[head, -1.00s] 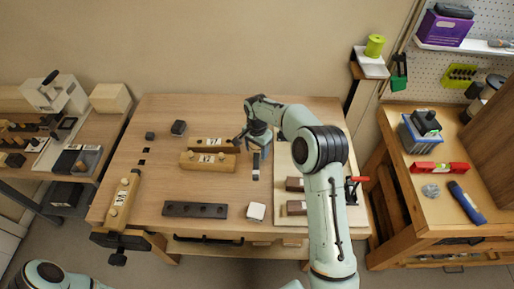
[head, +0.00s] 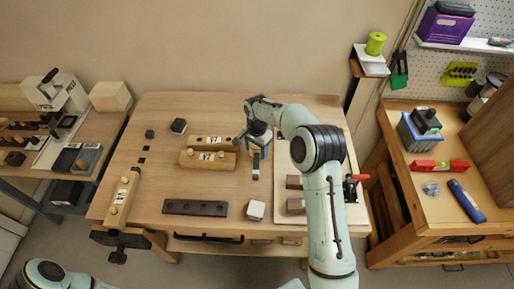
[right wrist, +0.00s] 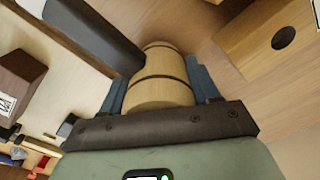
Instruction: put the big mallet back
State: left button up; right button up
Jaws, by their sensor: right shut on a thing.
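My right gripper (right wrist: 160,90) is shut on a pale wooden cylinder with dark bands (right wrist: 160,72), which appears to be part of the big mallet. A dark grey rounded bar (right wrist: 95,35) lies close beside it in the right wrist view; I cannot tell whether it belongs to the mallet. In the head view my right gripper (head: 257,148) is over the middle of the bench, just right of the wooden blocks with number labels (head: 208,161). My arm and gripper hide most of the mallet there. My left gripper is out of view; only part of my left arm shows.
The bench (head: 165,175) holds a dark holed strip (head: 195,208), a white-topped block (head: 255,210), a pale board (head: 357,212) with brown blocks and a red-handled clamp (head: 357,178). A wooden block with a hole (right wrist: 262,38) is near my right gripper.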

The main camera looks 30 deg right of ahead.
jog(key=shift+f, duration=0.3)
dwell(0.4)
jog(key=o, duration=1.6)
jog(key=shift+o, duration=0.2)
jog(key=shift+r+p, duration=1.05)
jog(key=shift+r, duration=2.5)
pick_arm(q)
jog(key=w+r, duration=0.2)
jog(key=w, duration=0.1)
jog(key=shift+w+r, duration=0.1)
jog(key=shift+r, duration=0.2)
pick_arm(e)
jog(key=shift+f, duration=0.1)
